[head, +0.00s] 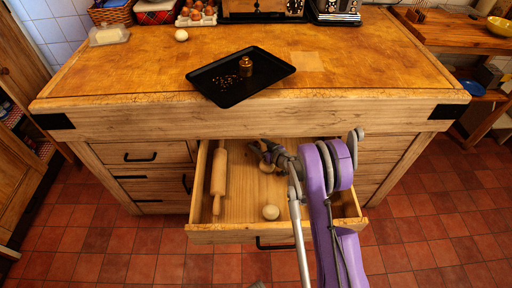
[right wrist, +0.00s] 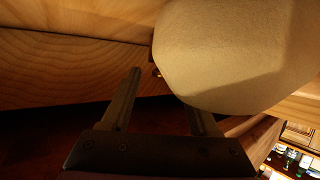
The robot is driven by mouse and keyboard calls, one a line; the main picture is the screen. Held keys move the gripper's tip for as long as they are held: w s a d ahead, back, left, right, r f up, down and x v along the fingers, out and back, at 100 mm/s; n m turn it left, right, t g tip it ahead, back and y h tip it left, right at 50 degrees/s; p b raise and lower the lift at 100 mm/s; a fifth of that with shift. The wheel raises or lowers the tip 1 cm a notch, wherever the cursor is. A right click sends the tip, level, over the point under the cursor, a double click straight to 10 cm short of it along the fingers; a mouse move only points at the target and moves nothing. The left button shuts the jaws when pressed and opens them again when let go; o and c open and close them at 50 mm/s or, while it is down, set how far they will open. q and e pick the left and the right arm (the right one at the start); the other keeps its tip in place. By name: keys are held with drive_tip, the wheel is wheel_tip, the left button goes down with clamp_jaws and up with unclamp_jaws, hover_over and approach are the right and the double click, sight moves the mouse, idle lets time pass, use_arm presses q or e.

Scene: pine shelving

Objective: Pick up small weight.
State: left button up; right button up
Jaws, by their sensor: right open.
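A small brass weight (head: 246,66) stands upright on a black tray (head: 222,96) on the wooden worktop. My right gripper (head: 266,152) is down at the open drawer, below the worktop's front edge and well away from the weight. In the right wrist view its two fingers (right wrist: 160,95) are apart with nothing between them. A large pale rounded thing (right wrist: 235,50) is close beyond the right finger; I cannot tell if they touch. The weight does not show in the right wrist view. My left gripper is not in view.
The open drawer (head: 215,236) holds a rolling pin (head: 219,175) and pale round things, one (head: 271,212) near its front. Small brown bits (head: 226,80) lie on the tray.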

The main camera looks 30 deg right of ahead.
drive_tip(key=x, duration=0.2)
drive_tip(key=shift+w+f, duration=0.15)
drive_tip(key=shift+w, duration=0.1)
clamp_jaws()
